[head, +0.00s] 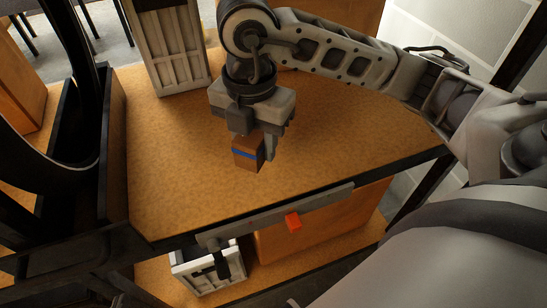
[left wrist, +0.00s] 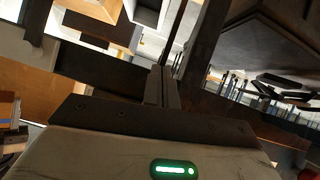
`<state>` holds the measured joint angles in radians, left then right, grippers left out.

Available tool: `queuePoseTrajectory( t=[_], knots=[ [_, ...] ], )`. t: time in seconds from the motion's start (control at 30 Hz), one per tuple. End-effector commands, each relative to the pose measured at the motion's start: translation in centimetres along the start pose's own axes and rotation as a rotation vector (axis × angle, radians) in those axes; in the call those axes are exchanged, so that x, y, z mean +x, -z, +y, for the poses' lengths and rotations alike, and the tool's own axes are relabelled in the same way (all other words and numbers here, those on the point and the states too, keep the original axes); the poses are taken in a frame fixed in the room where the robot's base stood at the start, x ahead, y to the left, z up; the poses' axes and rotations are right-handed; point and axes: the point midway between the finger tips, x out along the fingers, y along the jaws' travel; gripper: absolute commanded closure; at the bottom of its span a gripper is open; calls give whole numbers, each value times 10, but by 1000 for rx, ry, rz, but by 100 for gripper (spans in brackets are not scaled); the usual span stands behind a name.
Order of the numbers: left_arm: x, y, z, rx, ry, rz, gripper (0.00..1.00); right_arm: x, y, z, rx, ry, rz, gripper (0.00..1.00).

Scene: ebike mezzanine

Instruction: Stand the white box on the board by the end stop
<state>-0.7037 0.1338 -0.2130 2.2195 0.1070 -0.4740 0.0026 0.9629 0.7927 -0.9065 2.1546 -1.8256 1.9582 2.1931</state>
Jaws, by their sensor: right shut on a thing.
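My right gripper (head: 256,140) comes in from the right in the head view and points down over the wooden table top. It is shut on a small brown box with a blue band (head: 246,153). I cannot tell whether the box touches the table top. In the left wrist view my left gripper (left wrist: 162,88) has its fingers close together, with nothing seen between them. I cannot make it out in the head view. No small white box, board or end stop can be clearly told in these frames.
The table top (head: 175,160) is mostly bare. A white crate (head: 172,50) stands at its back. Another white crate (head: 208,276) is below. A dark frame (head: 90,110) rises at the left.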

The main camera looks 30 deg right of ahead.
Motion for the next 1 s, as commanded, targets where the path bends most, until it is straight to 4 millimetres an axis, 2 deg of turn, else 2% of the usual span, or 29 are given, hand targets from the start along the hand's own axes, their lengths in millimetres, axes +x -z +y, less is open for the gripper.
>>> queuePoseTrajectory(
  t=[0.1, 0.2, 0.5, 0.7, 1.0],
  knots=[
    [1, 0, 0, 2, -1, 8, 100, 25, -21, -6, 5, 6, -1, 87],
    [1, 0, 0, 3, -1, 9, 100, 39, -32, -8, 3, 3, 0, 87],
    [2, -3, 0, 4, -2, 6, 100, 63, -51, -12, 2, 3, -1, 87],
    [1, -2, 0, 5, -2, 5, 100, 88, -49, -11, -2, 1, 1, 87],
    [2, -3, 0, 5, -3, 5, 100, 91, -49, -11, -2, -2, 1, 87]
  ],
)
